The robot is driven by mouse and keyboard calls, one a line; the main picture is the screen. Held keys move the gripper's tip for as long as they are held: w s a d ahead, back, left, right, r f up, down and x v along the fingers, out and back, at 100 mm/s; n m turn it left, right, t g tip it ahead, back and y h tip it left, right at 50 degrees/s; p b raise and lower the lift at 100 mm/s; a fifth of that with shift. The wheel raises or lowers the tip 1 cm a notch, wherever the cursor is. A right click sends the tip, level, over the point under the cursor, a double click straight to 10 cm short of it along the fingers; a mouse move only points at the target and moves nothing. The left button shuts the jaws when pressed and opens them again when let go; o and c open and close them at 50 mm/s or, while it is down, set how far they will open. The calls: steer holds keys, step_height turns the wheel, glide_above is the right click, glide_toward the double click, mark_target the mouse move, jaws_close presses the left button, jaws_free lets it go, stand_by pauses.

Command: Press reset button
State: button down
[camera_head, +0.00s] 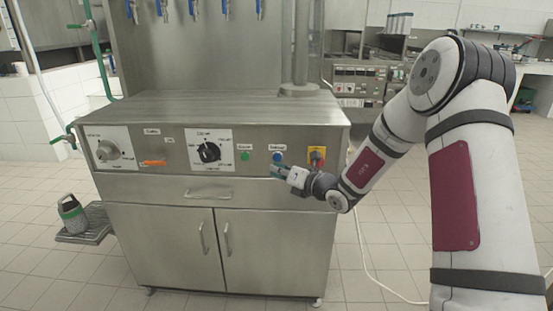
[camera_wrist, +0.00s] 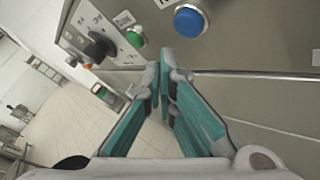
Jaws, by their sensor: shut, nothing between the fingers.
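A blue push button (camera_head: 278,157) and a green push button (camera_head: 245,156) sit side by side on the steel machine's front panel, each under a small white label. The labels are too small to read surely, so I cannot tell which is reset. My gripper (camera_head: 276,171) is shut and empty, just below and in front of the blue button. In the wrist view the shut fingertips (camera_wrist: 167,58) lie below and left of the blue button (camera_wrist: 190,21), apparently not touching it. The green button (camera_wrist: 135,38) is farther left.
A black rotary dial (camera_head: 208,152) and an orange switch (camera_head: 153,163) are left on the panel. A red and yellow switch (camera_head: 316,156) is just right of the blue button. A drawer handle (camera_head: 209,194) is below.

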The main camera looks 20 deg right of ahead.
steer(key=shift+s+a+p, duration=0.15)
steer(key=shift+s+a, duration=0.1)
steer(key=shift+s, duration=0.45)
steer(key=shift+s+a+p, duration=0.15)
steer(key=shift+s+a, duration=0.05)
steer(key=shift+s, duration=0.5)
steer(key=shift+s+a+p, duration=0.15)
steer(key=shift+s+a, duration=0.1)
steer(key=shift+s, duration=0.45)
steer(key=s+a+r+n+g+y, duration=0.3)
steer(key=s+a+r+n+g, duration=0.2)
steer(key=s+a+r+n, duration=0.35)
steer(key=s+a+r+n+g+y, duration=0.3)
steer(key=s+a+r+n+g, duration=0.3)
steer(key=s+n, duration=0.45)
steer(key=s+d+f+n+g+h, duration=0.15)
steer(key=s+n+h, duration=0.25)
steer(key=s+n, duration=0.5)
steer(key=s+d+f+n+g+h, duration=0.1)
steer(key=s+d+n+g+h, duration=0.2)
steer(key=s, duration=1)
steer(key=s+d+n+t+h, duration=0.2)
steer(key=s+d+n+h, duration=0.45)
steer(key=s+d, duration=0.35)
step_height(320, 180, up, 20)
steer(key=w+d+t+p, duration=0.1)
steer(key=t+p, duration=0.2)
steer(key=p, duration=1.6)
steer(key=shift+w+r, duration=0.15)
steer(key=shift+r, duration=0.05)
